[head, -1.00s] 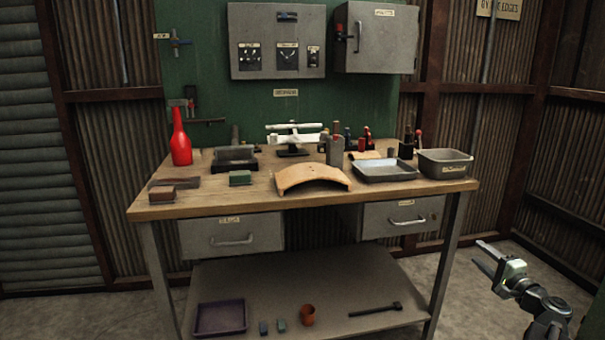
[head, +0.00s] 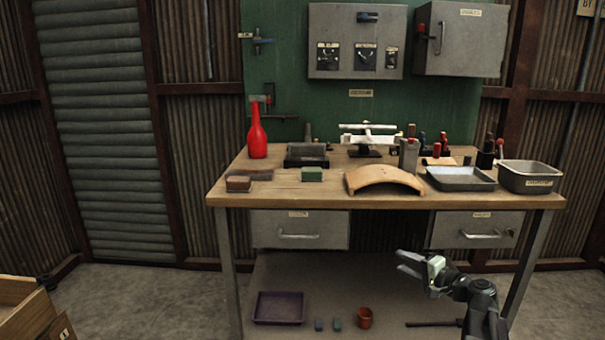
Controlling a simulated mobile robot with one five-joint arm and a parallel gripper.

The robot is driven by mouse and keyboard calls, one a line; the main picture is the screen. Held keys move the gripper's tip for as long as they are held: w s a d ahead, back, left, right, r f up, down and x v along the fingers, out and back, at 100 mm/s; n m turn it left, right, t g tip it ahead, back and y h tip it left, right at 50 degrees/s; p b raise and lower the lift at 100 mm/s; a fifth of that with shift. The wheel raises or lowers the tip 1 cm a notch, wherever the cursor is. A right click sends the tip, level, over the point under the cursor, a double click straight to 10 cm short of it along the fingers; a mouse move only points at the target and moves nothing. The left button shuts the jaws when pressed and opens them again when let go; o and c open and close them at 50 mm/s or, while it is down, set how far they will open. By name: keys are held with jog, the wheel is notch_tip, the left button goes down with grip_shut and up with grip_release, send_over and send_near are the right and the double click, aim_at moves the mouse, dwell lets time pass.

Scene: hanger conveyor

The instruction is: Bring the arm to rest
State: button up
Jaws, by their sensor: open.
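My gripper (head: 408,264) is in the lower right of the head view, in front of the workbench (head: 240,190). Its jaws are open, point to the left and hold nothing. It hangs below the benchtop, before the gap between the two drawers. My arm (head: 470,290) reaches up to it from the lower right and hides part of the lower shelf and the right table leg's surroundings.
On the benchtop stand a red bottle (head: 257,135), a curved tan piece (head: 385,180), a shallow grey tray (head: 460,179) and a deeper grey bin (head: 530,177). The lower shelf holds a purple tray (head: 278,308) and an orange cup (head: 365,318). A wooden crate (head: 28,310) is at lower left.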

jog(key=s+a+f+n+g+y, duration=0.1)
jog(key=a+f+n+g, duration=0.15)
jog(key=a, duration=0.55)
jog(key=a+f+n+g+y, duration=0.1)
jog(key=a+f+n+g, duration=0.15)
jog(key=a, duration=0.45)
jog(key=s+a+f+n+g+h, duration=0.4)
jog(key=s+a+f, duration=0.4)
jog(key=a, duration=0.4)
jog(key=s+d+f+n+g+h, duration=0.1)
jog(key=s+f+g+h, duration=0.15)
jog(key=s+f, duration=0.25)
jog(key=s+d+g+h+p, duration=0.25)
jog(key=s+d, duration=0.25)
jog(key=d, duration=0.4)
notch_tip(320, 180, up, 30)
jog(key=p, duration=2.9)
jog(key=shift+a+r+n+h, duration=0.2)
jog(key=shift+a+n+h, duration=0.05)
jog(key=shift+n+h, duration=0.05)
jog(key=shift+w, duration=0.1)
